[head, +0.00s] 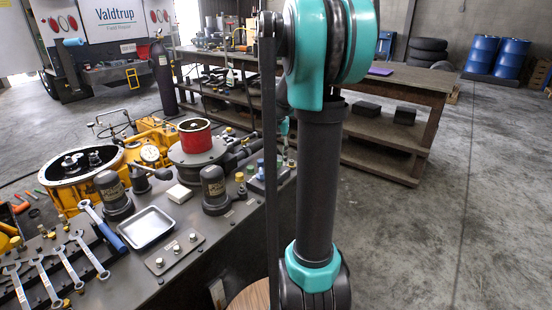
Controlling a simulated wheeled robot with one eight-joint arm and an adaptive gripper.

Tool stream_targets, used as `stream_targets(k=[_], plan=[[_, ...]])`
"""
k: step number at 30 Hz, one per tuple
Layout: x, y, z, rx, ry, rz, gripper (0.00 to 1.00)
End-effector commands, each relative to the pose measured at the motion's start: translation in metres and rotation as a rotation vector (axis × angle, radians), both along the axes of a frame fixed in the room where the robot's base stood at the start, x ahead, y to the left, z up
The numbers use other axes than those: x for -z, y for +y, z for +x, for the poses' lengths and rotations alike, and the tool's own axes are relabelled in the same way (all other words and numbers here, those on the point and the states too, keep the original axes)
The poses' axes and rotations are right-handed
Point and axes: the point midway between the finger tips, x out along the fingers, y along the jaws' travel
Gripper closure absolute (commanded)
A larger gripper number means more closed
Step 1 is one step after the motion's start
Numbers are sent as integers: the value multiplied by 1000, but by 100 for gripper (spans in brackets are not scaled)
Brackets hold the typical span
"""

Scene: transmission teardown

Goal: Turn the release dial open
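I cannot make out for certain which part is the release dial. A round white-faced gauge (149,154) sits on the yellow transmission housing (160,132) at the left. A red ring-shaped part (195,134) stands on a round grey flange (197,157) to its right. My teal and dark grey arm fills the middle of the view. A small teal part behind it, at the right end of the bench, seems to be my wrist. My gripper's fingers are mostly hidden there, and whether they are open or shut does not show.
The dark workbench (228,235) holds several wrenches (88,255), a blue-handled wrench (100,225), a metal tray (146,227) and two dark domed canisters (214,188). A wooden table (410,83) stands behind my arm. The concrete floor at the right is clear.

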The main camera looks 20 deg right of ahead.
Motion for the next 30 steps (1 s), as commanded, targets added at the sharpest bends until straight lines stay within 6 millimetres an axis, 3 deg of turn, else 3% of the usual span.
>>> stream_targets(k=[18, 30], plan=[[0, 0, 0, -551, 0, 0, 90], [0, 0, 0, -740, -1, 0, 90]])
